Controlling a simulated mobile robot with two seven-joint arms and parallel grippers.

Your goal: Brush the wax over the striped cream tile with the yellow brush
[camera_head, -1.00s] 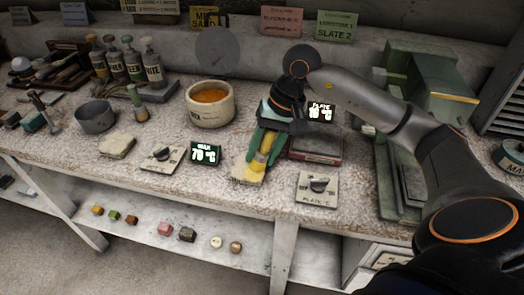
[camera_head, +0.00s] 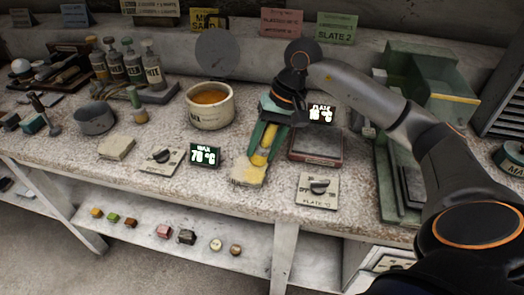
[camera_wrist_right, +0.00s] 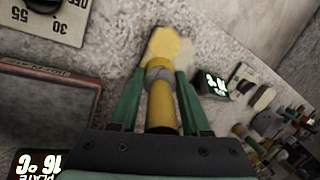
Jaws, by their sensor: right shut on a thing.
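My right gripper (camera_head: 262,153) is shut on the yellow brush (camera_head: 264,142), seen between its green fingers. In the right wrist view, the gripper (camera_wrist_right: 159,84) holds the brush (camera_wrist_right: 161,105) by its yellow handle, with a grey band near the tip. The brush tip is over a yellowish cream tile (camera_head: 245,173), which also shows in the right wrist view (camera_wrist_right: 160,36); contact is hard to tell. Stripes are not clear. Another cream tile (camera_head: 116,147) lies to the left. The wax pot (camera_head: 226,109) holds orange wax (camera_head: 210,98). My left gripper is not in view.
A wax display (camera_head: 205,155) and dial (camera_head: 160,158) stand left of the tile. A plate (camera_head: 316,149), its display (camera_head: 321,114) and dial (camera_head: 318,190) are to the right. Bottles (camera_head: 131,67) stand behind. The bench's front edge is close to the tile.

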